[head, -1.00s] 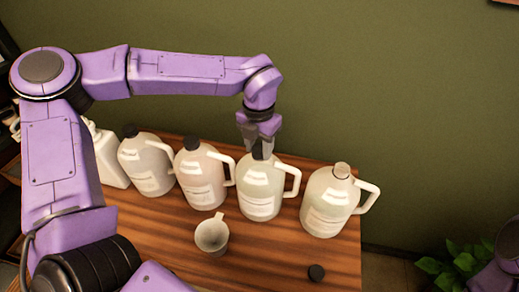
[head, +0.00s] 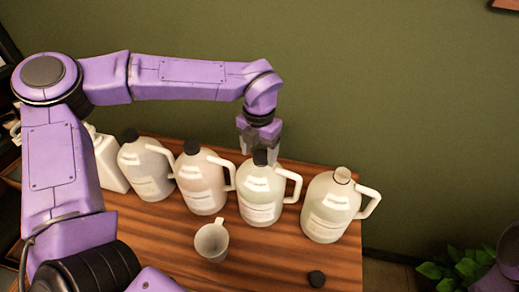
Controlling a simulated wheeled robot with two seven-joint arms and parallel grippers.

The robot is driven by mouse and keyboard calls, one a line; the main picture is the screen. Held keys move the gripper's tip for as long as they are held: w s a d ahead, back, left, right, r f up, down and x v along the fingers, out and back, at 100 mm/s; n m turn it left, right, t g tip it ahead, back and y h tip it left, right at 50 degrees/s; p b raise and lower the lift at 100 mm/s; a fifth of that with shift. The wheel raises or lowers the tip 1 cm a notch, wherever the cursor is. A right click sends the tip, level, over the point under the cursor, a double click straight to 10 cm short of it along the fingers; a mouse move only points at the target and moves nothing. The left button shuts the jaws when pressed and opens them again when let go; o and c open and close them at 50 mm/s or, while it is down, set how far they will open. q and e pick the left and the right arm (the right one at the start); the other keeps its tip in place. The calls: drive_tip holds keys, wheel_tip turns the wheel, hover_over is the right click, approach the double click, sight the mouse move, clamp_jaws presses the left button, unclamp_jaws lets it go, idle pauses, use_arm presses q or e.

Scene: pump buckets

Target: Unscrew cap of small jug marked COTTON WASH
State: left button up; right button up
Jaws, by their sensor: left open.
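Several similar jugs with white handles stand in a row on the wooden table; their label print is too small to read, so I cannot tell which is marked COTTON WASH. The third jug (head: 262,196) has a dark cap (head: 260,157) on. My left gripper (head: 259,146) is open and points down at or just behind this cap; I cannot tell if it touches. The second jug (head: 204,186) and the leftmost jug (head: 147,172) also wear dark caps. The rightmost jug (head: 328,212) has no dark cap on its neck. My right gripper is not in view.
A loose dark cap (head: 316,279) lies near the table's front right. A pale measuring cup (head: 211,241) stands in front of the jugs. A white container (head: 108,165) is at the far left. A plant (head: 445,268) is beyond the table (head: 285,262) at right.

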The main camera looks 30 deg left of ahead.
use_arm(q)
drive_tip(key=shift+r+m+p, duration=0.15)
drive_tip(key=shift+m+p, duration=1.65)
drive_tip(key=shift+p, duration=0.25)
drive_tip(key=shift+m+p, duration=0.7)
drive_tip(key=shift+m, duration=1.4)
drive_tip(key=m, duration=0.7)
drive_tip(key=shift+f, duration=0.2)
drive_tip(key=c, duration=1.2)
drive_tip(key=shift+o, duration=0.2)
